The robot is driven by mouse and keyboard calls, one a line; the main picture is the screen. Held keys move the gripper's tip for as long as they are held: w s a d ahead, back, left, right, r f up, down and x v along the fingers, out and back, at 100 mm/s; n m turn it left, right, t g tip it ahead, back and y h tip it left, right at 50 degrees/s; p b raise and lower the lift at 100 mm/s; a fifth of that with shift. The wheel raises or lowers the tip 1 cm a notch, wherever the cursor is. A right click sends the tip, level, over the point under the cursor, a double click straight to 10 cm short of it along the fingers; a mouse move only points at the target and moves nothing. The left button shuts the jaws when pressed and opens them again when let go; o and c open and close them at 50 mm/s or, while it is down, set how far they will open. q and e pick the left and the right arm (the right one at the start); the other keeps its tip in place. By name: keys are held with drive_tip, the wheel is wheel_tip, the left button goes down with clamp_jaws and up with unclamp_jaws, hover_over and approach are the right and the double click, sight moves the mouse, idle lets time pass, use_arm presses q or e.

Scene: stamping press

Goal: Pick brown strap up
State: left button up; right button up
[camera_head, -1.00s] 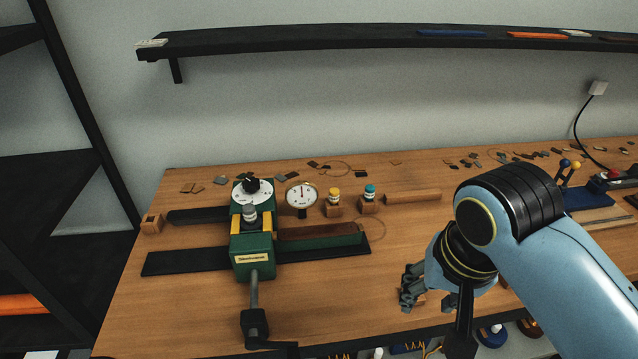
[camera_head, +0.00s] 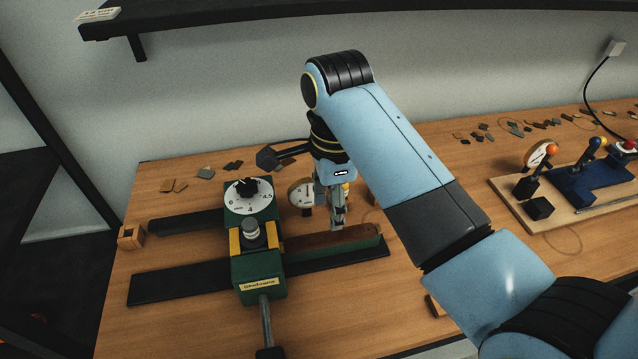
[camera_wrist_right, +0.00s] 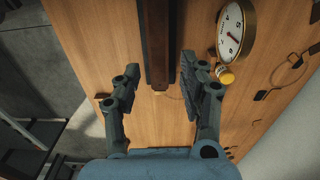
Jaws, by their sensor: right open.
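The brown strap (camera_head: 312,240) is a long reddish-brown strip to the right of the green stamping press (camera_head: 254,262), lying along a green bar. It also shows in the right wrist view (camera_wrist_right: 158,35), coming down from the top edge and ending in the space between my finger pads. My right gripper (camera_head: 338,220) is open and empty, pointing down just above the strap's right part. In its wrist view the open fingers (camera_wrist_right: 155,88) stand on both sides of the strap's end, apart from it. My left gripper is not in view.
A round dial gauge (camera_head: 300,193) stands close behind my right gripper, with a yellow-capped bottle (camera_wrist_right: 226,76) beside it. Black strips (camera_head: 180,284) lie left of the press. A board (camera_head: 520,212) with levers is at the right. The front of the table is mostly clear.

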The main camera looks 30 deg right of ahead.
sight(331, 236)
drive_tip(key=shift+s+f, duration=0.15)
drive_tip(key=shift+f, duration=0.4)
drive_tip(key=shift+s+f, duration=0.15)
drive_tip(key=shift+f, duration=0.4)
wheel_tip(331, 236, down, 5)
drive_tip(key=shift+w+r, duration=0.1)
drive_tip(key=shift+r, duration=0.2)
drive_tip(key=shift+c, duration=1.4)
drive_tip(key=c, duration=0.4)
drive_tip(key=shift+c, duration=0.7)
drive_tip(key=shift+r, duration=1)
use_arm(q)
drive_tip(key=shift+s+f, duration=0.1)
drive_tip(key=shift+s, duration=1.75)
use_arm(e)
drive_tip(key=shift+r, duration=1.55)
